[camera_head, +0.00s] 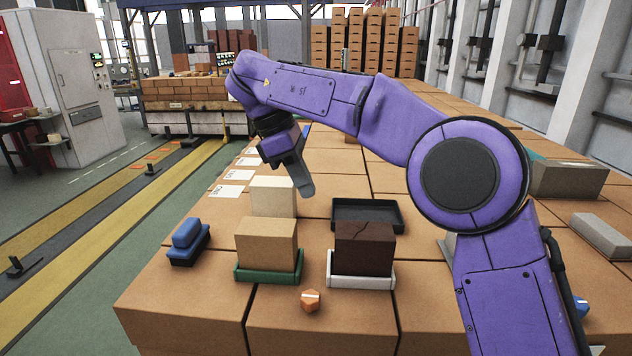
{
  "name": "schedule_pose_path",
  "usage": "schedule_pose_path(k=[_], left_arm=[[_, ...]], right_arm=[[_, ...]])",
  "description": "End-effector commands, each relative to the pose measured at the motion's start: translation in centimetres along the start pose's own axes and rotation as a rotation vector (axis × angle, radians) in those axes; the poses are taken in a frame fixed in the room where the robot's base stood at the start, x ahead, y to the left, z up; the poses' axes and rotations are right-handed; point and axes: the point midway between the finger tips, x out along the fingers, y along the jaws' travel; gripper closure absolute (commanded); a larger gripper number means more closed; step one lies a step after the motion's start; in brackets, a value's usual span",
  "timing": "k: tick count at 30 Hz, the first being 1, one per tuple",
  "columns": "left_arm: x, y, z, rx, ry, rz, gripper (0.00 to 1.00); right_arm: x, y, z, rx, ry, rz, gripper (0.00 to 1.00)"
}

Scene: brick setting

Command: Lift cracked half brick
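A dark brown brick (364,252) with a crack line on its top and upper front sits upright in a white tray (361,282), right of the picture's middle. My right gripper (303,182) hangs above the table, up and to the left of the dark brick and apart from it, near a cream block. Its finger points down; the two fingers overlap from this angle, so its opening cannot be made out. I see nothing held in it. My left gripper is not in view.
A tan brick (267,242) in a green tray (270,274) stands left of the dark brick. The cream block (273,197) and an empty black tray (367,213) are behind. A blue brush-like object (187,242) lies left; a small orange piece (311,300) lies in front.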

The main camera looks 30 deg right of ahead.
Motion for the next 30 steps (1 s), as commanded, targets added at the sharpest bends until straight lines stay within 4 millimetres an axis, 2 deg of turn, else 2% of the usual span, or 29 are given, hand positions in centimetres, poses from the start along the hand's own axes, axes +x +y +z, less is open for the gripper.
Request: schedule_pose_path(k=[5, 17, 18, 20, 25, 30], left_arm=[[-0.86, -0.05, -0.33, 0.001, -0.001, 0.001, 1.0], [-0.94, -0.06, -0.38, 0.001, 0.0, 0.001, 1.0], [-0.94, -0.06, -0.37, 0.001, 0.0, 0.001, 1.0], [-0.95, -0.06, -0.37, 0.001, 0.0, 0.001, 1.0], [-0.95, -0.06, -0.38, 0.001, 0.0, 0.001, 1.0], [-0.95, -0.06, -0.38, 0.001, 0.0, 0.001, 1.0]], right_arm=[[-1.12, -0.3, -0.26, 0.011, 0.001, -0.004, 1.0], [-1.25, -0.39, -0.27, 0.017, 0.002, -0.007, 1.0], [-1.25, -0.39, -0.27, 0.017, 0.002, -0.007, 0.96], [-1.27, -0.39, -0.29, 0.017, 0.002, -0.006, 0.76], [-1.33, -0.44, -0.42, 0.014, 0.002, -0.005, 0.21], [-1.34, -0.43, -0.42, 0.014, 0.002, -0.005, 0.2]])
